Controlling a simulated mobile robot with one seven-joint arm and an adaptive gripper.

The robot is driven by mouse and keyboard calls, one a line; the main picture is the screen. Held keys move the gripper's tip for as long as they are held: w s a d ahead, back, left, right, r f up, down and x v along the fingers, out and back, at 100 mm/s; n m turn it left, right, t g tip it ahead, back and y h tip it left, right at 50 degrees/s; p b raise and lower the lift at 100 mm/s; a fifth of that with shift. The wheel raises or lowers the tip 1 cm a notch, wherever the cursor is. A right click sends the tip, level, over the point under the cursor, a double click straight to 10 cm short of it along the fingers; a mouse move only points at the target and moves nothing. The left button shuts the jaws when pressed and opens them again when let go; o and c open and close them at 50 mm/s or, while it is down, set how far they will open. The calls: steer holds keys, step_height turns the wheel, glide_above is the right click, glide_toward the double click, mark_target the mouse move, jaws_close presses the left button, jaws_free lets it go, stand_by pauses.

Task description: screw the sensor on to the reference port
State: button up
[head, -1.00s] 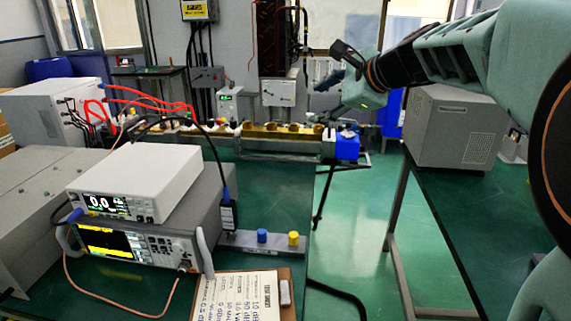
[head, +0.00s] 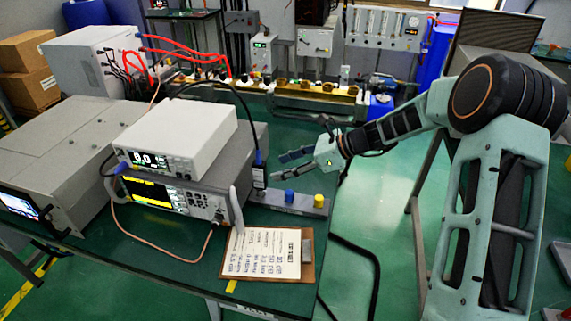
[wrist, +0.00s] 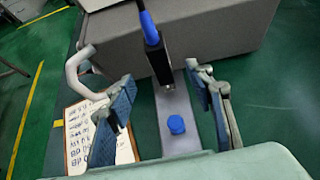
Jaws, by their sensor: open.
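The sensor (head: 258,174) is a small black body with a blue cable end on top. In the wrist view the sensor (wrist: 160,66) shows ahead, between the lines of the two fingers. My gripper (head: 280,166) is open and empty, just right of the sensor; contact is not visible. In the wrist view my gripper (wrist: 162,80) has its blue pads spread wide. A round connector (head: 219,215) on the lower instrument's front looks like the reference port; its label is unreadable.
A white meter (head: 180,150) sits on the grey instrument (head: 160,193). Blue (head: 290,196) and yellow (head: 319,201) caps stand on the bar. A black cable (head: 222,88) arches to the sensor. A clipboard (head: 268,252) lies in front. The bench's right edge is near the bar.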

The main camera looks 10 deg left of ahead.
mark_target(262, 162)
steer(key=b+x, duration=0.2)
steer(key=x, duration=0.2)
steer(key=shift+a+f, duration=0.1)
steer(key=shift+f, duration=0.15)
steer(key=shift+b+x, duration=0.55)
steer(key=shift+x, duration=1.6)
steer(key=shift+r, duration=0.15)
jaws_close()
steer(key=shift+r, duration=0.25)
steer(key=shift+r+p, duration=1.85)
steer(key=shift+r, duration=0.2)
